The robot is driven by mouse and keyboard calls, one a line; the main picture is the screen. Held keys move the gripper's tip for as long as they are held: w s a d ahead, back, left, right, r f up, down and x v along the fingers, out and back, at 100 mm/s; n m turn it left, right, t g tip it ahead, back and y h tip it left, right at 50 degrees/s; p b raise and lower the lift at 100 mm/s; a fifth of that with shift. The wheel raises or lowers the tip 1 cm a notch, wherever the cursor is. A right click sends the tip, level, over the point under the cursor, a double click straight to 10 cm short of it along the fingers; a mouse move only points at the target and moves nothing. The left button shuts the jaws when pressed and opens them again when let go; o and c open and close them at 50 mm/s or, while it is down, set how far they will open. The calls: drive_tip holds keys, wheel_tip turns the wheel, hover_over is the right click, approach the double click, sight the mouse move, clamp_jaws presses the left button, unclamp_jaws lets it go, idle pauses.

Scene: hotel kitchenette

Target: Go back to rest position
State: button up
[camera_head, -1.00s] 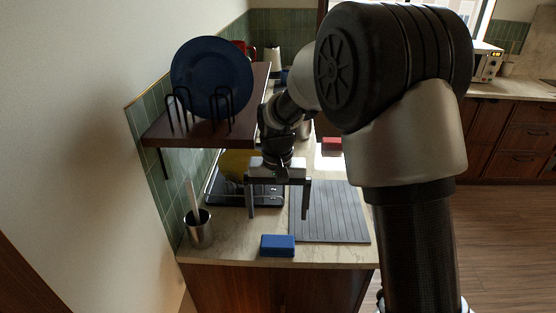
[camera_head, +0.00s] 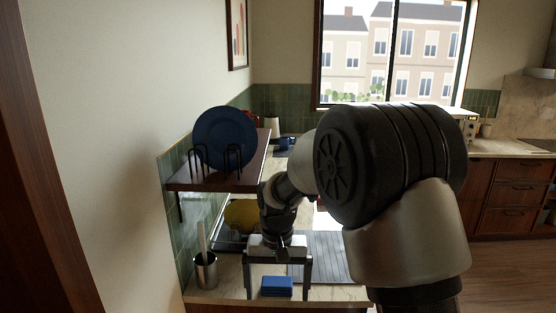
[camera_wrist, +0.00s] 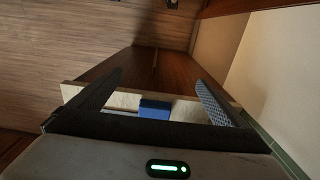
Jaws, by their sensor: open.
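My gripper (camera_head: 278,276) is open and empty. In the head view it is in front of the counter's near part, with its fingers pointing down on either side of a blue block (camera_head: 277,286) in the picture. The wrist view shows the two fingers (camera_wrist: 160,97) spread apart with nothing between them. The blue block also shows in the wrist view (camera_wrist: 154,109), on the pale counter beyond the fingers. The head view does not show how far the gripper is above the block.
A wooden shelf (camera_head: 250,180) on the left wall holds a dark blue plate (camera_head: 224,137) in a black rack. Below it, a metal cup (camera_head: 205,272) stands on the counter. A grey ridged mat (camera_head: 328,258) lies right of the gripper. Open wooden floor (camera_wrist: 60,70) shows in the wrist view.

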drive_tip(key=s+d+r+t, duration=0.1)
drive_tip(key=s+d+r, duration=0.1)
drive_tip(key=d+r, duration=0.35)
drive_tip(key=s+d+r+t, duration=0.2)
drive_tip(key=s+d+r, duration=0.2)
drive_tip(key=s, duration=0.5)
drive_tip(key=s+d+r+t, duration=0.2)
drive_tip(key=s+d+r, duration=0.2)
drive_tip(key=s+r, duration=0.4)
drive_tip(key=s, duration=0.2)
drive_tip(key=shift+s+d, duration=0.25)
drive_tip(key=shift+s, duration=0.05)
